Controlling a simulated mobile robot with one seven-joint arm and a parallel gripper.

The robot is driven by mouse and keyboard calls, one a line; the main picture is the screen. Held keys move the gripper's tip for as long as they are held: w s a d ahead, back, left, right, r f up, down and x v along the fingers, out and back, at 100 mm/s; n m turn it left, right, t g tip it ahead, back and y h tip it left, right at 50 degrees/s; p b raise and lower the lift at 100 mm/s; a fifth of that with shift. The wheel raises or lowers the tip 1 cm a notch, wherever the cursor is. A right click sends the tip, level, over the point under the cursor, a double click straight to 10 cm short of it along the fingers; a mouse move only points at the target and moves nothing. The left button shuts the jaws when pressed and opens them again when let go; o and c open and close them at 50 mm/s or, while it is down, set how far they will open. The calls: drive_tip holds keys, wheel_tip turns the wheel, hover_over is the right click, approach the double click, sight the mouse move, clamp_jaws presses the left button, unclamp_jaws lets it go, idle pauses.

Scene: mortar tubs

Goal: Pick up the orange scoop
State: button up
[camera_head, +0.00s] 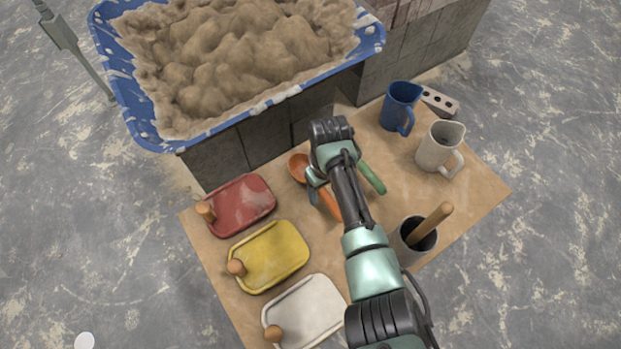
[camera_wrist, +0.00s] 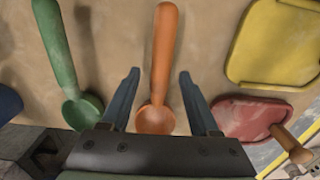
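The orange scoop (camera_head: 328,203) lies on the brown board, partly hidden by my arm; its bowl shows at the upper left of my wrist. In the wrist view the orange scoop (camera_wrist: 163,60) lies with its bowl toward my gripper and its handle pointing up the picture. My gripper (camera_wrist: 160,80) is open, one finger on each side of the scoop, with gaps between fingers and scoop. It also shows in the head view (camera_head: 316,186) above the scoop. I cannot tell the exact height of the fingertips over the board.
A green scoop (camera_wrist: 62,60) lies beside the orange one. Red (camera_head: 243,204), yellow (camera_head: 270,256) and white (camera_head: 308,312) trowel-like plates with knobs lie left. Blue (camera_head: 399,105) and white (camera_head: 437,147) jugs and a dark pot (camera_head: 413,240) stand right. A blue tub (camera_head: 142,118) of mortar stands behind.

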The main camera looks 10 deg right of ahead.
clamp_jaws()
idle(1.2)
